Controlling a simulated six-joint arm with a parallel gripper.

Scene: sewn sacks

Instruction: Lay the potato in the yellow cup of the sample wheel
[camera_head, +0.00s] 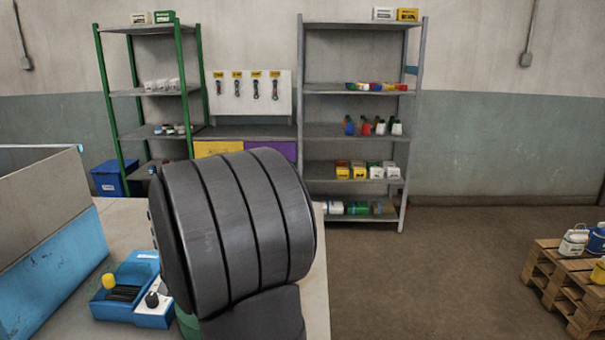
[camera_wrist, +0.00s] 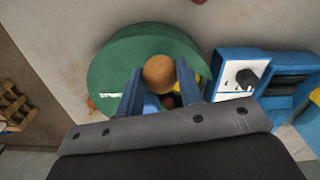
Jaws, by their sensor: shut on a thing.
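In the wrist view my gripper (camera_wrist: 160,78) has its two blue fingers shut on the potato (camera_wrist: 158,72), a round brown thing. The potato is over the green sample wheel (camera_wrist: 110,72); I cannot tell the height between them. A yellow patch (camera_wrist: 206,84), likely the yellow cup, shows just right of the right finger, mostly hidden. A small dark red thing (camera_wrist: 168,100) shows between the fingers, below the potato in the picture. In the head view my dark arm hides the gripper and potato; only a green edge of the wheel (camera_head: 187,324) shows.
A blue box with a black knob (camera_wrist: 247,78) stands close right of the wheel; in the head view this blue box (camera_head: 150,312) is left of my arm. A large blue and grey bin (camera_head: 50,265) is at far left.

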